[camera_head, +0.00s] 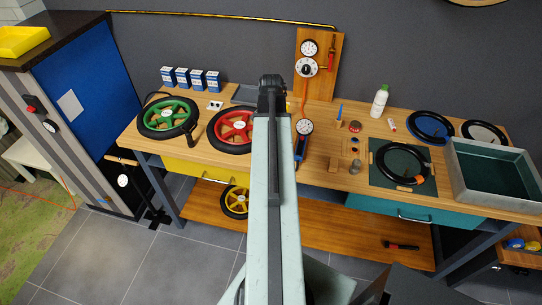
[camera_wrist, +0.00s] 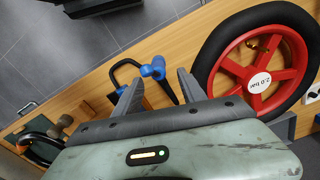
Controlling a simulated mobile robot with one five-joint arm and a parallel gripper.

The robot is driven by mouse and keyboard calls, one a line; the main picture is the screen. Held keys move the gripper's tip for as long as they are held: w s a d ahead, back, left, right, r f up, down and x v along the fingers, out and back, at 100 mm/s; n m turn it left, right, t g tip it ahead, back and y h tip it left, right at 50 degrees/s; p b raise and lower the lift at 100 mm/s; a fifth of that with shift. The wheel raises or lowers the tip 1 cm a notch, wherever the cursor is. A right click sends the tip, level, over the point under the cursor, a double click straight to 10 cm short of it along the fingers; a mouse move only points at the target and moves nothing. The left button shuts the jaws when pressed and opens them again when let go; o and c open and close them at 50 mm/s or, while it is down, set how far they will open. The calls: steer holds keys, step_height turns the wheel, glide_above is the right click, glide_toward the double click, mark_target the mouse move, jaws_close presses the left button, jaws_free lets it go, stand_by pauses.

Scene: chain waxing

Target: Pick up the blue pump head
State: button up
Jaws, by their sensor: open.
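The blue pump head (camera_wrist: 153,69) lies on the wooden bench in the wrist view, with a black hose or handle looping to its left. My gripper (camera_wrist: 160,77) is open, its two dark fingers spread on either side of the pump head in the picture. The fingers do not appear to touch it, and the height gap is hard to judge. In the head view, a blue part (camera_head: 300,148) sits below a round gauge (camera_head: 304,127), just right of my arm; I cannot tell if it is the pump head. My arm hides my fingers there.
A red wheel with a black tyre (camera_wrist: 262,80) lies close to the right of my gripper; it also shows in the head view (camera_head: 233,131). A green wheel (camera_head: 168,118) lies further left. A gauge board (camera_head: 319,85) stands behind. A grey tray (camera_head: 460,185) is at far right.

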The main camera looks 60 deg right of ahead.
steer(key=f+b, duration=0.5)
steer(key=shift+s+a+f, duration=0.1)
steer(key=shift+a+f, duration=0.05)
steer(key=shift+a, duration=0.05)
jaws_close()
